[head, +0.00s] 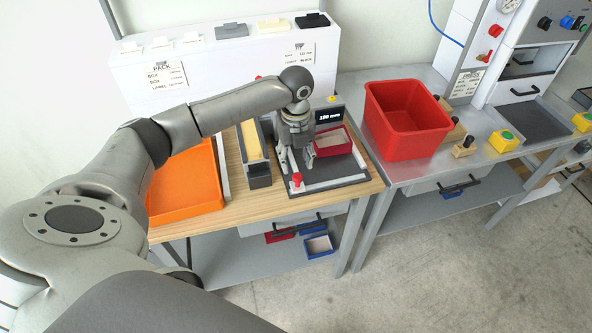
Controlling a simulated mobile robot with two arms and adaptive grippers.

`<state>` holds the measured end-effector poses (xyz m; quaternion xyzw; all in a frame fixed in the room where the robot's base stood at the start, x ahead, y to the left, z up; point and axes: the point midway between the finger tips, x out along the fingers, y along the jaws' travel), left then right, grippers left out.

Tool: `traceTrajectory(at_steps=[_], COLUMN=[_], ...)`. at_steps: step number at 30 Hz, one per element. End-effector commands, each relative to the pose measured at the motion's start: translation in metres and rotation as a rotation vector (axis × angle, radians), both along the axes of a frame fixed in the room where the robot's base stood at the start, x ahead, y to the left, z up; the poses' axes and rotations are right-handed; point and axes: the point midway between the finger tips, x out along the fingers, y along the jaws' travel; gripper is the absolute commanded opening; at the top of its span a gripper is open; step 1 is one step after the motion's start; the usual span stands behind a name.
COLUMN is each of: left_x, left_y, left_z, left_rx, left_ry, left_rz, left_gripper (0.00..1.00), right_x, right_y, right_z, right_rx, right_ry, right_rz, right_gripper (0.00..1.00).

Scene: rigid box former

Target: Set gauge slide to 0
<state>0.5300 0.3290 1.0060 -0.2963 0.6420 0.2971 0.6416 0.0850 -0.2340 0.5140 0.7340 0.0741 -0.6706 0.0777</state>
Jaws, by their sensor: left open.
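A red knob (297,179), which looks like the slide's handle, is at the near left of the plate. My left gripper (297,163) points down over the left side of the gauge, open, just behind the red knob. Whether it touches anything is unclear. My wrist and gripper hide part of the gauge's back left. My right gripper is not in view.
A red open box (334,143) sits on the gauge plate. An orange tray (187,190) and a narrow grey bin (259,180) are to the left. A large red bin (407,122) stands on the grey bench to the right. A white shelf (215,70) runs behind.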

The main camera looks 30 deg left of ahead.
Motion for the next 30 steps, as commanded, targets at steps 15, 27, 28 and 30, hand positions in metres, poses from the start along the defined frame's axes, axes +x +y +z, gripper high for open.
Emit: traceTrajectory(at_steps=[15,27,28,30], left_x=[-0.001,-0.001,-0.002,-0.006], left_y=[0.001,-0.001,-0.002,-0.012], left_z=[0.041,0.039,0.037,0.028], left_rx=[0.001,0.001,0.001,-0.002], left_ry=[0.002,0.002,0.002,0.002], left_rz=[0.001,0.002,0.005,0.018], left_gripper=[0.45,0.45,0.45,0.45], right_x=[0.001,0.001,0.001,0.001], right_y=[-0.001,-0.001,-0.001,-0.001], right_z=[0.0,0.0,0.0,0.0], right_rx=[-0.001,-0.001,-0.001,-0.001], right_ry=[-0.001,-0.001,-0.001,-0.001], right_rz=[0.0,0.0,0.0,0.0], right_gripper=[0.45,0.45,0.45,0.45])
